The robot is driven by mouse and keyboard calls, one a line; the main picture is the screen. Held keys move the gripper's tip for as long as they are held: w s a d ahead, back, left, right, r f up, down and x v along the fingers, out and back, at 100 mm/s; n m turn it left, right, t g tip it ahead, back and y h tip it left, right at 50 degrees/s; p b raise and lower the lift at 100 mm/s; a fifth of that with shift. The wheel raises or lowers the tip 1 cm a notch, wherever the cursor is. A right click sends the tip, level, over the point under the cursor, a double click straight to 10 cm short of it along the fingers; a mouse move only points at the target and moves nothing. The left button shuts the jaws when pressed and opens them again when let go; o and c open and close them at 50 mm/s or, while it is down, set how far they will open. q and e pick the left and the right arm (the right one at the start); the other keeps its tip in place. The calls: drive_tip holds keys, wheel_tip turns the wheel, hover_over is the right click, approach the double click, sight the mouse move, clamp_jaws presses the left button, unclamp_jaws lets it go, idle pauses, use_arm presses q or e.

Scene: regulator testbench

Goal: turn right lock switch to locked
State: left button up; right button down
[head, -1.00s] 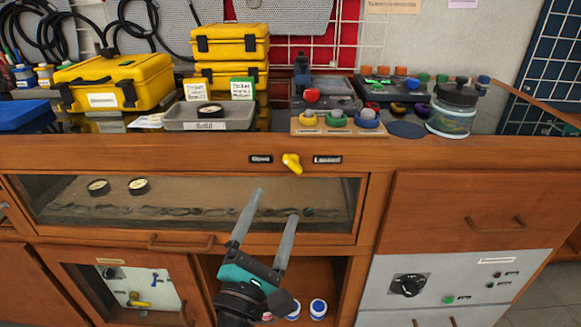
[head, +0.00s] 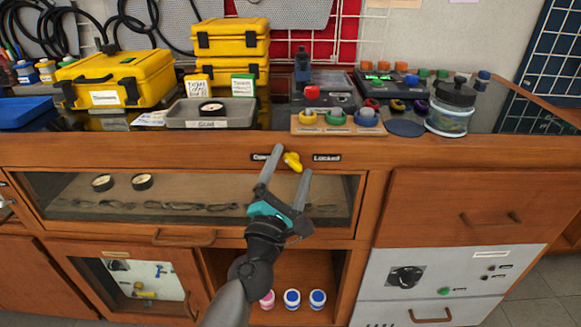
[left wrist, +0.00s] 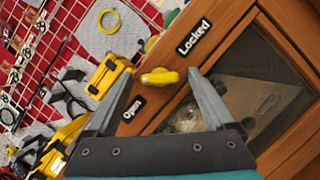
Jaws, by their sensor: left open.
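The yellow lock switch (head: 292,161) sits on the wooden front rail between the Open label, partly covered by a finger, and the Locked label (head: 327,158). Its knob tilts toward the upper left in the head view. My left gripper (head: 292,160) is open, with its fingertips on either side of the switch in that view. In the left wrist view the switch (left wrist: 160,77) lies beyond and between the two fingertips, near the Open (left wrist: 133,109) and Locked (left wrist: 194,36) labels. Contact with the fingers cannot be told. My right gripper is not in view.
Below the rail is a glass-fronted drawer (head: 95,207) with gauges inside. Above it the bench top holds a grey tray (head: 180,124), a wooden stand (head: 312,131) with coloured rings, and a jar (head: 450,112). The open shelf below holds several white jars.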

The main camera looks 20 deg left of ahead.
use_arm(q)
drive_tip(key=c, duration=1.3)
drive_tip(key=shift+c, duration=0.3)
